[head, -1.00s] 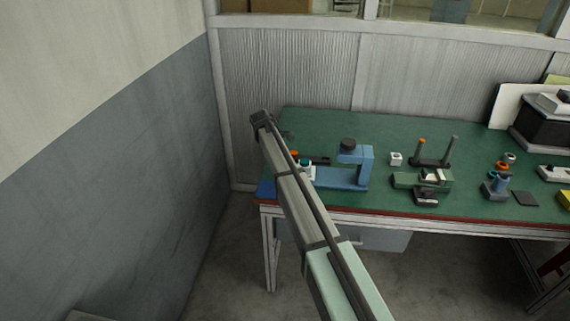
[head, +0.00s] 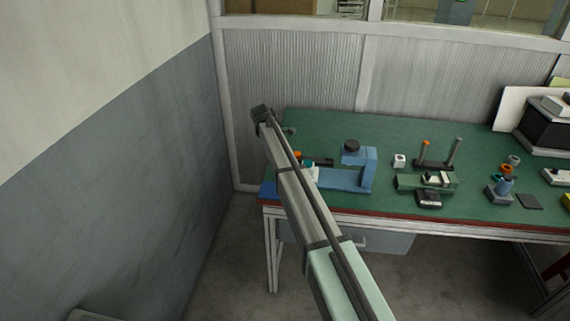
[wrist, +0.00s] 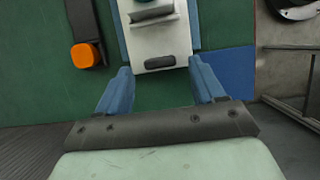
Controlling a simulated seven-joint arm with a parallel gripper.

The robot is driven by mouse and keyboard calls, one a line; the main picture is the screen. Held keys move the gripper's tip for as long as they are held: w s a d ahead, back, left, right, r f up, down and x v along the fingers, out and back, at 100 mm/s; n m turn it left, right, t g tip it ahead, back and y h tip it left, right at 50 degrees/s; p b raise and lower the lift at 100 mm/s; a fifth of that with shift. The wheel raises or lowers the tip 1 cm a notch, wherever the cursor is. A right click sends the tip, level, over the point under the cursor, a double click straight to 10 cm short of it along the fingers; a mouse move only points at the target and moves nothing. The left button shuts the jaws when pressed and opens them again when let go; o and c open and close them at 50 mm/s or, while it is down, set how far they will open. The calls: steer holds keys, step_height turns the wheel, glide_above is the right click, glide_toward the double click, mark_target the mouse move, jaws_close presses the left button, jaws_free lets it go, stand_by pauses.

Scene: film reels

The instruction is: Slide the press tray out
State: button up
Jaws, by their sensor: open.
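The press (head: 362,170) is a blue C-shaped frame with a dark knob on top, at the left part of the green bench in the head view. In the wrist view the press tray (wrist: 160,45) is a pale plate between two blue rails, with a dark oval slot near its close end and a raised grey piece farther in. My gripper (wrist: 160,66) is open, its two blue fingers apart at either side of the tray's close end. I cannot tell whether they touch it. In the head view my arm hides the gripper and most of the tray.
An orange-ended dark piece (wrist: 86,55) lies left of the tray in the wrist view. A blue mat (wrist: 228,74) lies to the right, by the bench edge. In the head view a white block (head: 400,160), a green fixture (head: 410,183) and a two-post stand (head: 437,165) are right of the press.

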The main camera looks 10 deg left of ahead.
steer(key=v, duration=1.1)
steer(key=s+a+f+m+y, duration=0.1)
steer(key=s+a+f+m, duration=0.35)
steer(key=s+f, duration=0.35)
steer(key=s+a+f+m+y, duration=0.1)
steer(key=s+a+f+m, duration=0.2)
steer(key=s+a+f, duration=0.35)
steer(key=s+d+f+m, duration=0.2)
steer(key=s+d+f, duration=0.25)
steer(key=f, duration=0.35)
steer(key=s+d+f+m+g, duration=0.2)
steer(key=s+d+f, duration=0.8)
steer(key=d, duration=0.4)
steer(key=s+d+f+m+g, duration=0.2)
steer(key=s+d+f, duration=0.7)
steer(key=d+f, duration=0.4)
steer(key=s+d+f+m+g, duration=0.1)
steer(key=s+d, duration=0.4)
steer(key=s, duration=0.4)
steer(key=s+d+f+m+g+y, duration=0.1)
steer(key=s+d+m, duration=0.1)
steer(key=s+d, duration=0.3)
steer(key=s+d+f+m+y, duration=0.1)
steer(key=s+d, duration=0.5)
steer(key=s, duration=0.7)
steer(key=shift+f+g, duration=0.4)
steer(key=shift+f, duration=0.1)
